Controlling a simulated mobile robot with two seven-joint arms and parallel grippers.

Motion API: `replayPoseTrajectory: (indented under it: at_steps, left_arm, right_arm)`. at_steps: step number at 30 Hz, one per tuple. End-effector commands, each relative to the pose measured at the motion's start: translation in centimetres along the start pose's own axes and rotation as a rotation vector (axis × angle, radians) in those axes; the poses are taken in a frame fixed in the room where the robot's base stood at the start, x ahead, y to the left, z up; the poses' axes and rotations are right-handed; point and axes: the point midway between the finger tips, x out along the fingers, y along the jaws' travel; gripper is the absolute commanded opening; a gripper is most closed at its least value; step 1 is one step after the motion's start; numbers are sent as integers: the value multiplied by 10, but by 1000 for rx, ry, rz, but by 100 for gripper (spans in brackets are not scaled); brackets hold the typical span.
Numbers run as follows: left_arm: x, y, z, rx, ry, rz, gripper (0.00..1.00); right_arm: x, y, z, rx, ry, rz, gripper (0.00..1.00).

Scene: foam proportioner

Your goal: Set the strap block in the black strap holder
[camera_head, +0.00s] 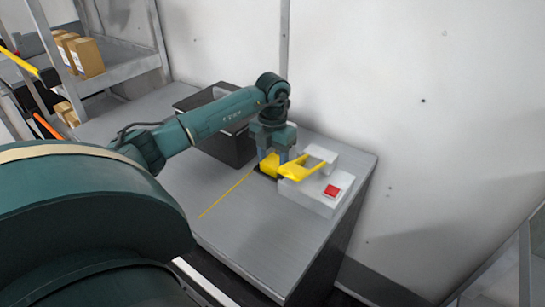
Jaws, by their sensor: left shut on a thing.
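My left gripper (271,158) points down over the metal bench and is shut on a yellow block, which I take to be the strap block (269,166). The block is low, close to the bench top, and the fingers partly cover it. A dark piece, probably the black strap holder (262,174), shows just under and beside the block. I cannot tell whether the block touches it or sits in it. My right gripper is not in view.
A pale grey machine (313,196) with a yellow forked bracket (303,169) and a red button (332,191) stands just right of the gripper. A black open box (235,152) is behind my arm. A thin yellow line (225,194) lies on the bench (260,235), whose front is clear.

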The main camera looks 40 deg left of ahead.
Motion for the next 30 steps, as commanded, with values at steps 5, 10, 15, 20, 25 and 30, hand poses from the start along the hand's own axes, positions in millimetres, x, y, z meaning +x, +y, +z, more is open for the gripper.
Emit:
replayPoseTrajectory:
  at_steps: [5, 10, 15, 20, 25, 30]
  left_arm:
    - [3, 0, 0, -1, 0, 0, 56]
    - [3, 0, 0, -1, 0, 0, 70]
    - [3, 0, 0, -1, 0, 0, 72]
    - [-2, 0, 0, -1, 0, 0, 72]
    - [-24, 1, 1, -1, -6, 1, 72]
    - [-63, 0, 1, 0, -6, 0, 72]
  right_arm:
    - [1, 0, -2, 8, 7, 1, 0]
    - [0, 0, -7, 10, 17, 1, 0]
    - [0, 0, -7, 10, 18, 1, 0]
    - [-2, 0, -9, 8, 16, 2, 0]
    - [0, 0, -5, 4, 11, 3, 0]
    - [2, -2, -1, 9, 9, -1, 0]
